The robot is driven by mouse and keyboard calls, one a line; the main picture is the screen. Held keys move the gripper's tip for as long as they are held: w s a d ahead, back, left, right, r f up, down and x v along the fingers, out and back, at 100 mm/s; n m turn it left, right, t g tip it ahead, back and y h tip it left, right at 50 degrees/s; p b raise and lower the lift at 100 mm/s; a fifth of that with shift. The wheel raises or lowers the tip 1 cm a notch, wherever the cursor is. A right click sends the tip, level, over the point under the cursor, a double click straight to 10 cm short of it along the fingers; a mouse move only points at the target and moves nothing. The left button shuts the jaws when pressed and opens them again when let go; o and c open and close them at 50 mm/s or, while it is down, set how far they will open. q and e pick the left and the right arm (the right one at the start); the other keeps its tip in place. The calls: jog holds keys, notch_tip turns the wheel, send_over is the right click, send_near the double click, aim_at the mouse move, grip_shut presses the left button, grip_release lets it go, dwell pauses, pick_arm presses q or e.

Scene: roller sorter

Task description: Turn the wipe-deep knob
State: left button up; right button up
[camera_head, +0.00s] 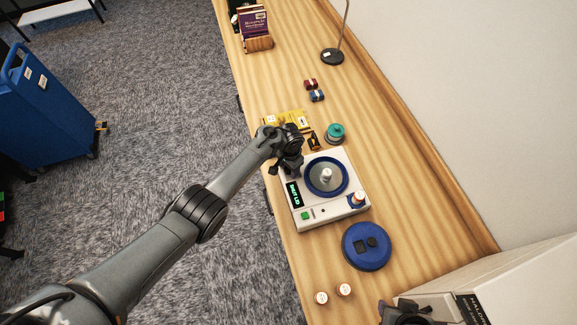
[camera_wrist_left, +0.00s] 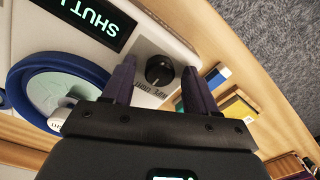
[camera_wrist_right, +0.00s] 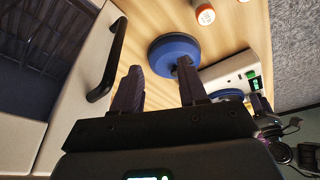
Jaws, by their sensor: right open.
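The wipe-deep knob is a small black round knob (camera_wrist_left: 159,70) on the corner of a white machine (camera_wrist_left: 150,48), with a partly readable label beside it. In the left wrist view it lies between and just beyond the two fingertips of my left gripper (camera_head: 290,168). The fingers are apart, and I see no clear contact. In the head view the knob is hidden by my left gripper. The machine (camera_head: 304,222) has a blue-rimmed bowl and a display reading "SHUT LID". My right gripper (camera_wrist_right: 160,85) is open and empty, away from the machine.
A blue lid (camera_head: 367,247) lies in front of the machine, with two white-topped jars (camera_head: 322,298) nearby. A teal-topped container (camera_head: 335,132) and yellow boxes (camera_head: 290,120) stand behind. A large white box (camera_head: 520,285) with a dark handle (camera_wrist_right: 108,60) is near my right gripper.

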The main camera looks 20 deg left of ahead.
pick_arm(q)
jog(key=shift+r, duration=0.1)
notch_tip(320, 180, up, 11)
jog(key=p, duration=0.3)
jog(key=shift+d+f, duration=0.2)
jog(key=shift+s, duration=0.1)
dwell(0.5)
